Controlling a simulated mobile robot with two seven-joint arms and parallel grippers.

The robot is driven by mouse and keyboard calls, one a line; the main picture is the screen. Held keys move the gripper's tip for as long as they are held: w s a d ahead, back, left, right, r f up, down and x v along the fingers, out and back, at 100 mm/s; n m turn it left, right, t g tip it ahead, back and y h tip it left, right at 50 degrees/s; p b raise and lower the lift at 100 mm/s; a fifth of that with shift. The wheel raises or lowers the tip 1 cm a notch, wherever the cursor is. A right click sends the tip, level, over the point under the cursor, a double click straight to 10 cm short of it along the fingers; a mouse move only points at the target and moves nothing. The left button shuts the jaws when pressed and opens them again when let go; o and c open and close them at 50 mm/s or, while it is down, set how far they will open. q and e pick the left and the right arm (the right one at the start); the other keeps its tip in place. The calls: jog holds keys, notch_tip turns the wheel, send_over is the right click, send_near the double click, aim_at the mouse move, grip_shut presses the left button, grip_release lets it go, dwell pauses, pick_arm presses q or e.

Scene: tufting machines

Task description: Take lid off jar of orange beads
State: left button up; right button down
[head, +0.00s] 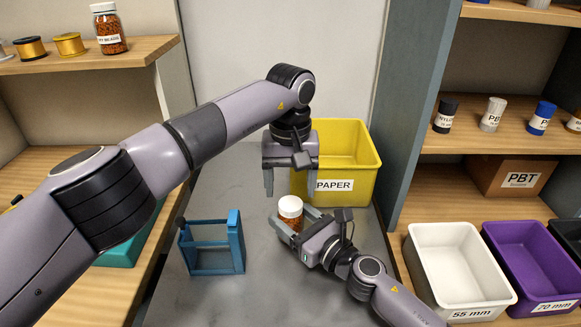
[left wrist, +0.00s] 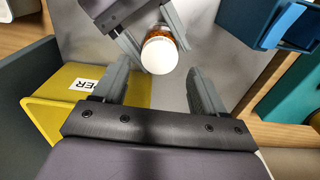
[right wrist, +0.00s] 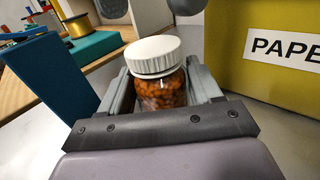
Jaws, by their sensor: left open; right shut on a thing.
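A clear jar of orange beads (right wrist: 163,92) stands upright on the grey table, with its white ribbed lid (right wrist: 152,54) on top. My right gripper (head: 292,226) is shut on the jar's body from the side, below the lid. In the left wrist view the lid (left wrist: 160,55) shows from above, between the right gripper's fingers. My left gripper (head: 284,183) points down, open and empty, above and behind the jar. In the left wrist view its fingers (left wrist: 158,92) are spread, apart from the lid.
A yellow PAPER bin (head: 348,160) stands close behind the jar. A blue holder (head: 212,248) stands to its left. A second bead jar (head: 109,30) and gold spools (head: 70,43) sit on the left shelf. White (head: 450,262) and purple bins (head: 530,258) are at right.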

aim_at(290, 203)
pick_arm(q)
jog(key=shift+f, duration=1.7)
